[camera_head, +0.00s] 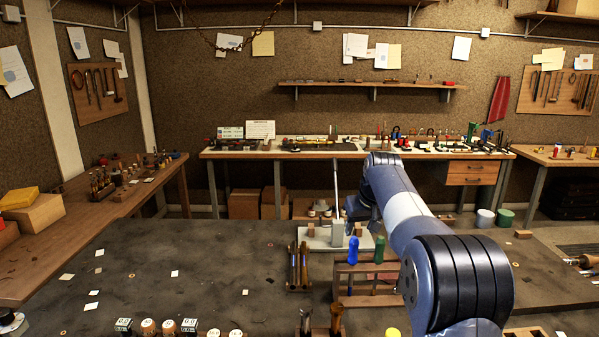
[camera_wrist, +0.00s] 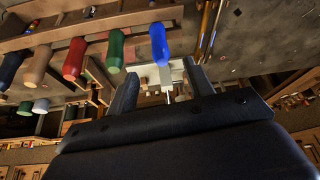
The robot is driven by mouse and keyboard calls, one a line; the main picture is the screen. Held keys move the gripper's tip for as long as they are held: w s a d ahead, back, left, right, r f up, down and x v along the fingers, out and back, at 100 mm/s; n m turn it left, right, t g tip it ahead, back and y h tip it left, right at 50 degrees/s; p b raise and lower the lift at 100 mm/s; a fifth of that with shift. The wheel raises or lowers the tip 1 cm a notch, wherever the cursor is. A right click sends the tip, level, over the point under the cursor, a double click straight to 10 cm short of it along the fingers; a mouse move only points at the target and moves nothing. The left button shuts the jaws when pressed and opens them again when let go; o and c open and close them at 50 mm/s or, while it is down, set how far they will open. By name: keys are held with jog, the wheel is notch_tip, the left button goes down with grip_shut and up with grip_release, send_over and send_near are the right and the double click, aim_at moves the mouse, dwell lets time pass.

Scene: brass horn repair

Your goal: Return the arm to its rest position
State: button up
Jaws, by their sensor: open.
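My arm (camera_head: 405,210) reaches from the lower right over the dark worktop and bends down at its far end. My gripper (camera_wrist: 160,72) shows in the wrist view with its two dark fingers apart and nothing held between them. A pale object shows beyond the gap between the fingers. In the head view the fingertips cannot be made out. A wooden tool rack (camera_head: 340,284) stands just left of my arm, with a blue handle (camera_head: 353,251) and a green handle (camera_head: 380,249). In the wrist view the blue handle (camera_wrist: 158,45) appears close to the fingers, apart from them.
A pale device with an upright lever (camera_head: 337,205) stands behind the rack. A small holder with brass tools (camera_head: 298,268) is left of the rack. Several stamped blocks and round pieces line the front edge. The left part of the dark worktop (camera_head: 200,250) is mostly clear.

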aim_at(353, 249)
jog(key=p+x, duration=0.2)
jog(key=x, duration=0.9)
jog(key=shift+f, duration=0.1)
notch_tip(353, 249, up, 10)
jog(key=p, duration=0.5)
jog(key=shift+f, duration=0.3)
